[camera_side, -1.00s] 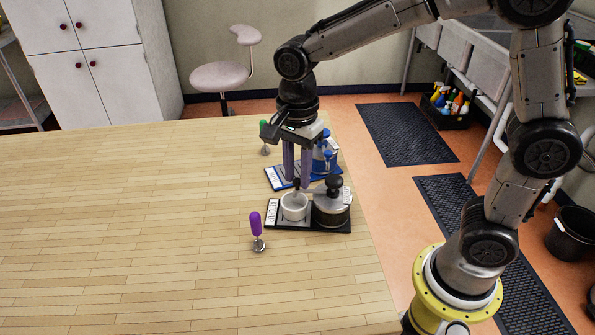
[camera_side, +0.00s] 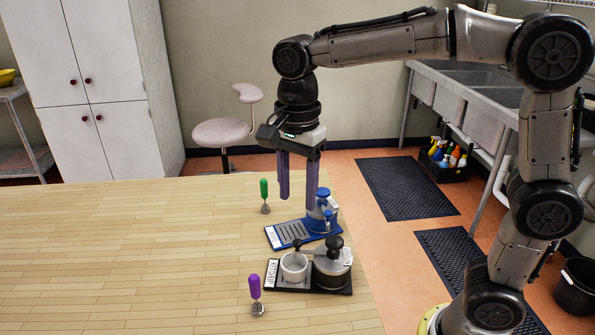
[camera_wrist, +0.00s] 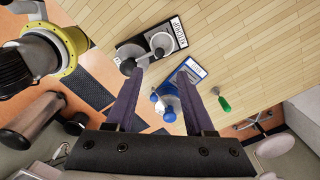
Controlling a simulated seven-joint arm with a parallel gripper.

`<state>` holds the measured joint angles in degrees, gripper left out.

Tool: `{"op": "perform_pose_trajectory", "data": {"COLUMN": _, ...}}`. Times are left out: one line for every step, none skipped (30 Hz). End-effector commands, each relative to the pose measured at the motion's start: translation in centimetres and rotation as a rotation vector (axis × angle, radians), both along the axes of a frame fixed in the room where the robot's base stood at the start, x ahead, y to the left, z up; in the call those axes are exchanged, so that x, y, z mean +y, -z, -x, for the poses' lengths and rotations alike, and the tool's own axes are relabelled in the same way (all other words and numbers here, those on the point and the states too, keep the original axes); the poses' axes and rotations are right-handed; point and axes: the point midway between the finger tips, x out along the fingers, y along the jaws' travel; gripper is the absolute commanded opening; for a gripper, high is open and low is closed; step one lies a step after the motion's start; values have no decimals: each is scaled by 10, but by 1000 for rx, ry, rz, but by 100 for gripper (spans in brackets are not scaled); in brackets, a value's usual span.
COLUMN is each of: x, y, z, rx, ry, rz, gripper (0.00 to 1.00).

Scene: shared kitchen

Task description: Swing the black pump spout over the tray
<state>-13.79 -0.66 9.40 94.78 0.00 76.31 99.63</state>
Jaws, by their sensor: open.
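The black pump (camera_side: 332,272) stands on the right end of a black tray (camera_side: 305,291) with a white label, near the table's right edge. Its spout (camera_side: 315,249) points left, and its dark tip is above a white cup (camera_side: 293,268) on the tray. In the wrist view the pump (camera_wrist: 130,53) and cup (camera_wrist: 163,41) lie beyond the fingers, the spout tip at the cup. My gripper (camera_side: 298,204) is open and empty, fingers pointing down, raised above the table and clear of the black pump.
A blue pump (camera_side: 322,215) on a blue tray (camera_side: 283,240) stands behind the black one, close to my fingers. A green-handled tool (camera_side: 264,195) and a purple-handled tool (camera_side: 255,294) stand to the left. The wooden table (camera_side: 120,260) is clear further left.

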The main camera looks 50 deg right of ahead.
Motion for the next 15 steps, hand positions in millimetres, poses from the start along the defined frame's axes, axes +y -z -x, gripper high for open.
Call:
{"op": "perform_pose_trajectory", "data": {"x": 0, "y": -9, "z": -1, "rx": -3, "ry": 0, "rz": -1, "gripper": 54}}
{"op": "perform_pose_trajectory", "data": {"x": 0, "y": -14, "z": 0, "rx": -2, "ry": 0, "rz": 0, "gripper": 54}}
{"op": "perform_pose_trajectory", "data": {"x": 0, "y": -19, "z": -1, "rx": -1, "ry": 0, "rz": 0, "gripper": 54}}
{"op": "perform_pose_trajectory", "data": {"x": 0, "y": -23, "z": -1, "rx": -1, "ry": 0, "rz": 0, "gripper": 54}}
{"op": "perform_pose_trajectory", "data": {"x": 0, "y": -27, "z": -1, "rx": -1, "ry": 0, "rz": 0, "gripper": 54}}
{"op": "perform_pose_trajectory", "data": {"x": 0, "y": -30, "z": 0, "rx": 0, "ry": 0, "rz": 0, "gripper": 54}}
{"op": "perform_pose_trajectory", "data": {"x": 0, "y": -33, "z": 0, "rx": 0, "ry": 0, "rz": 0, "gripper": 54}}
{"op": "perform_pose_trajectory", "data": {"x": 0, "y": -35, "z": 0, "rx": 0, "ry": 0, "rz": 0, "gripper": 54}}
{"op": "perform_pose_trajectory", "data": {"x": 0, "y": -36, "z": 0, "rx": 1, "ry": 0, "rz": 0, "gripper": 54}}
{"op": "perform_pose_trajectory", "data": {"x": 0, "y": -37, "z": 0, "rx": 2, "ry": 0, "rz": 0, "gripper": 54}}
{"op": "perform_pose_trajectory", "data": {"x": 0, "y": -38, "z": 0, "rx": 2, "ry": 0, "rz": 0, "gripper": 54}}
{"op": "perform_pose_trajectory", "data": {"x": 0, "y": -39, "z": 0, "rx": 2, "ry": 0, "rz": 0, "gripper": 54}}
{"op": "perform_pose_trajectory", "data": {"x": 0, "y": -39, "z": 0, "rx": 2, "ry": 0, "rz": 0, "gripper": 54}}
{"op": "perform_pose_trajectory", "data": {"x": 0, "y": -39, "z": 0, "rx": 2, "ry": 0, "rz": 0, "gripper": 54}}
{"op": "perform_pose_trajectory", "data": {"x": 0, "y": -39, "z": 0, "rx": 2, "ry": 0, "rz": 0, "gripper": 54}}
